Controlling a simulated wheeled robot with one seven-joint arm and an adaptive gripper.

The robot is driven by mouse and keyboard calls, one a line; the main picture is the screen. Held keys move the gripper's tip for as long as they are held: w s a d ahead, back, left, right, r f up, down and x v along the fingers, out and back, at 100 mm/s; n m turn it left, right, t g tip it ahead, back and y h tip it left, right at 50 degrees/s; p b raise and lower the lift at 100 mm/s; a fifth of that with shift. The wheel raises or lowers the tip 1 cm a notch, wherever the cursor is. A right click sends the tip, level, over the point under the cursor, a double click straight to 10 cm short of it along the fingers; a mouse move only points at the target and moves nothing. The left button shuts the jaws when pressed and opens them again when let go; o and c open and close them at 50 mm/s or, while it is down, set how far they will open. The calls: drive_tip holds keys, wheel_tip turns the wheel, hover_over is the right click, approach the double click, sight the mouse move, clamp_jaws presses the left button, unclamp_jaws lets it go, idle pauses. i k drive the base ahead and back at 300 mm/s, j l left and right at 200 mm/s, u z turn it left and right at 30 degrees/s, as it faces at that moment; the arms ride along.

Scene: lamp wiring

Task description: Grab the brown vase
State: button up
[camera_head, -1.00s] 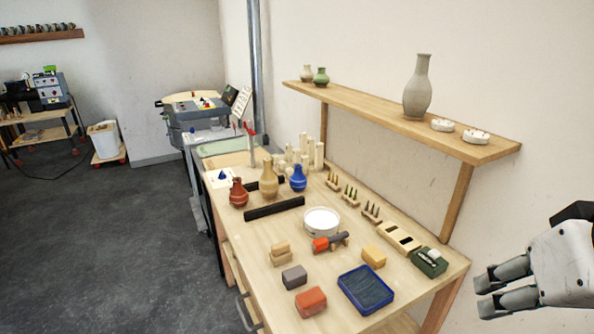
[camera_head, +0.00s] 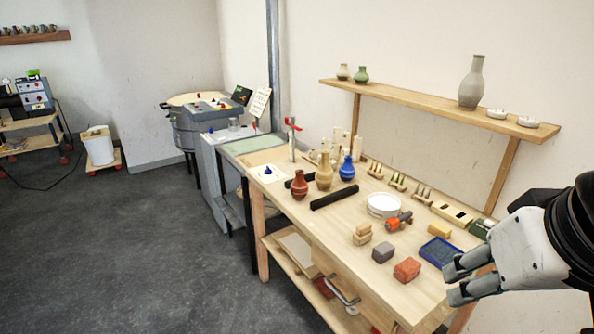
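Three small vases stand in a row near the far end of the wooden workbench (camera_head: 345,243). The left one is reddish-brown (camera_head: 299,187), the middle one is taller and tan-brown (camera_head: 324,172), and the right one is blue (camera_head: 347,170). Either of the first two could be called brown. My gripper (camera_head: 452,285) is at the lower right, in front of the near right part of the bench and well apart from the vases. Its two fingers are spread with a gap and nothing between them.
A black bar (camera_head: 334,195) lies in front of the vases. A white bowl (camera_head: 383,206), clay blocks (camera_head: 407,269) and a blue tray (camera_head: 437,252) stand nearer. A wall shelf (camera_head: 420,102) overhangs the back. The floor (camera_head: 130,250) to the left is clear.

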sight(299, 188)
drive_tip(key=i+j, duration=0.1)
drive_tip(key=j, duration=0.4)
drive_tip(key=i+j, duration=0.1)
drive_tip(key=j, duration=0.9)
drive_tip(key=i+j, duration=0.95)
drive_tip(key=i, duration=0.2)
drive_tip(key=i+l, duration=0.15)
drive_tip(key=i, duration=0.2)
drive_tip(key=i+l, duration=0.1)
drive_tip(key=i, duration=0.25)
drive_tip(key=l+z, duration=0.05)
